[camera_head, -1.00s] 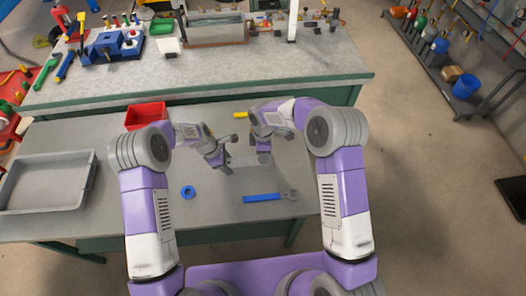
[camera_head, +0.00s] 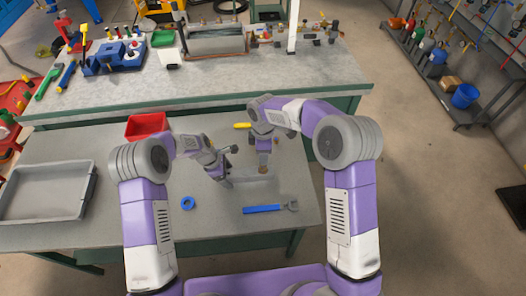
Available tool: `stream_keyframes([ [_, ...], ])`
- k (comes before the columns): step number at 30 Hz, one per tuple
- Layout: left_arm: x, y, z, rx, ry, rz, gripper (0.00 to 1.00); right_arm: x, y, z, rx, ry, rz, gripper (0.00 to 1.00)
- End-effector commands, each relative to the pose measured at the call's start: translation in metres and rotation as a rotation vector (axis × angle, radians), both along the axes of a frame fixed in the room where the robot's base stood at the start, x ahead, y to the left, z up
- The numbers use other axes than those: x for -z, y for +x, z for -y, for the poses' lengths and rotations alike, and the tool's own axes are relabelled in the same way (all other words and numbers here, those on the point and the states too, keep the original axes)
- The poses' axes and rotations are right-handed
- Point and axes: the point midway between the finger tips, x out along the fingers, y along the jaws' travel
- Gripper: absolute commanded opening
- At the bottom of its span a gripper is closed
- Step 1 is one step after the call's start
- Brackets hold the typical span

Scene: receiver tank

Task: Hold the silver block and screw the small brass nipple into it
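My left gripper (camera_head: 229,167) is over the middle of the near table, its two fingers spread apart. I cannot make out anything between them. My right gripper (camera_head: 264,169) points down just to the right of it, apart from it. A small brownish patch shows at its fingertips, too small to tell whether it is the brass nipple. I cannot clearly make out the silver block; a pale grey patch (camera_head: 252,183) lies on the table between and below the grippers.
The near table also holds a grey tray (camera_head: 81,208) at left, a red bin (camera_head: 147,118), a yellow-handled tool (camera_head: 242,126), a blue ring (camera_head: 187,203) and a blue-handled wrench (camera_head: 262,209). A cluttered workbench (camera_head: 320,75) stands behind.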

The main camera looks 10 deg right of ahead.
Motion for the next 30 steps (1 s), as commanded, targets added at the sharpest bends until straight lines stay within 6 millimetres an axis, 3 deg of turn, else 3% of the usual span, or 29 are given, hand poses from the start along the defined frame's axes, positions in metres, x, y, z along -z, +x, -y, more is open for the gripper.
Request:
stream_keyframes([
  [8, -0.002, 0.0, -0.001, 0.0, 0.0, 0.0, 0.83, 0.0, 0.0, 0.0, 0.0, 0.0, 0.0, 0.54],
  [21, -0.062, 0.0, -0.023, 0.001, 0.0, 0.001, 0.83, -0.003, 0.0, 0.0, 0.0, 0.0, 0.0, 0.54],
  [30, -0.071, 0.0, -0.026, 0.001, 0.0, -0.001, 0.83, -0.004, 0.0, 0.0, 0.0, 0.0, 0.0, 0.54],
])
